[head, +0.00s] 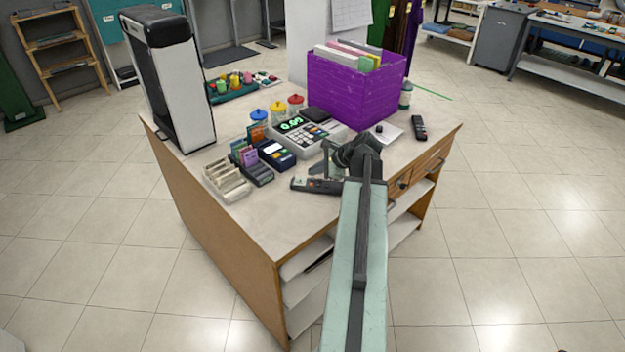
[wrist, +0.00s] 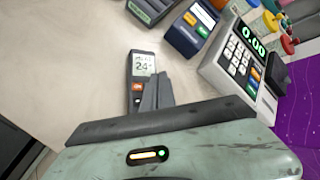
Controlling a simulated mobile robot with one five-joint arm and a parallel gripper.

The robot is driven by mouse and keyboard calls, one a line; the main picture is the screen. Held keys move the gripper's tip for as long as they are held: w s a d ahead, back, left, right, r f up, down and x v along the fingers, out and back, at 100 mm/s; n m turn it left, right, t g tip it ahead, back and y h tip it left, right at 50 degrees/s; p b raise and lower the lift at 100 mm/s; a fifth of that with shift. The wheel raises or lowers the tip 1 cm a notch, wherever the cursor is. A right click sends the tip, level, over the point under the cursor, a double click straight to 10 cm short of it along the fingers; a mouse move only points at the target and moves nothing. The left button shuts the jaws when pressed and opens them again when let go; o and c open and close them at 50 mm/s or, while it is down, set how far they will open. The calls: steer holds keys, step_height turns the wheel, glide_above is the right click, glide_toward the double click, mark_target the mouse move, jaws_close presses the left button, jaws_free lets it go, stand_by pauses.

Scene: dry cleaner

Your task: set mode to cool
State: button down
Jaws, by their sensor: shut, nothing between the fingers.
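A small dark handheld remote (wrist: 137,88) lies on the counter top in the wrist view. Its lit grey display (wrist: 143,64) reads about 24, with small symbols above that are too small to read. An orange button sits below the display. My gripper (wrist: 157,80) is shut and empty, its fingertips over or beside the remote's right side; I cannot tell whether they touch it. The fingers and palm hide the remote's lower part. In the head view my gripper (head: 318,178) is low over the counter's front part, and the remote is hard to separate from it.
The counter (head: 265,215) also holds a cash register (head: 312,138), card terminals (head: 277,153), a purple crate (head: 350,92) of folders, and a tall black-and-white device (head: 175,85). Another dark handset (head: 419,127) lies at the right. The counter's front-left is bare.

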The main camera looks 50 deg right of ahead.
steer(key=shift+f+b, duration=0.45)
steer(key=shift+f+b, duration=0.35)
stand_by(0.6)
steer(key=shift+r, duration=0.15)
steer(key=shift+r+p, duration=0.65)
steer(key=shift+p, duration=0.15)
step_height(320, 180, up, 5)
steer(key=p, duration=0.5)
stand_by(2.2)
